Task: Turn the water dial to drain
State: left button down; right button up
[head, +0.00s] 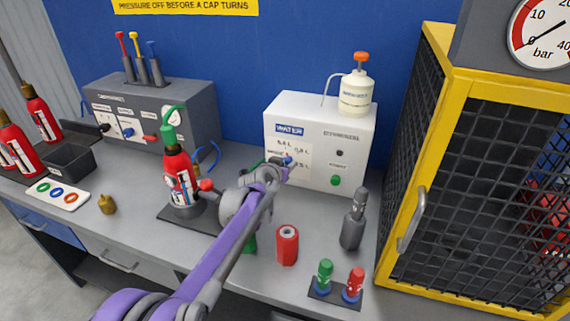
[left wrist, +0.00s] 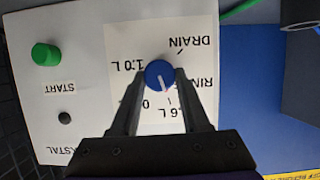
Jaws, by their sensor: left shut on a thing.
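The white water unit (head: 309,112) stands at the back of the bench, and its front panel (left wrist: 85,130) shows upside down in the left wrist view. The blue water dial (left wrist: 158,72) has a white pointer line aimed at the lower edge of that view, near a partly covered ".6 L" mark. The DRAIN mark (left wrist: 193,44) is at the dial's upper right there. My left gripper (left wrist: 160,78) is shut on the dial, one finger on each side. In the head view the gripper (head: 279,170) reaches the panel and mostly hides its lower marks. My right gripper is not in view.
A green start button (head: 335,180) is right of the dial. A red extinguisher (head: 180,180) stands left of my arm. A red cylinder (head: 287,246) and a grey cylinder (head: 352,230) stand in front. A yellow-framed cage (head: 432,100) bounds the right side.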

pick_arm(q)
jog(key=n+h+p, duration=0.1)
jog(key=n+p, duration=0.1)
jog(key=p, duration=0.1)
jog(key=shift+a+r+h, duration=0.1)
jog(key=shift+a+h, duration=0.1)
jog(key=shift+h, duration=0.2)
jog(key=shift+w+a+n+g+h+p, duration=0.1)
jog(key=shift+n+g+h+p, duration=0.2)
jog(key=shift+n+h+p, duration=0.7)
jog(key=shift+f+n, duration=0.2)
jog(key=shift+n, duration=0.1)
jog(key=shift+c, duration=1.9)
grip_release()
notch_tip(320, 180, up, 10)
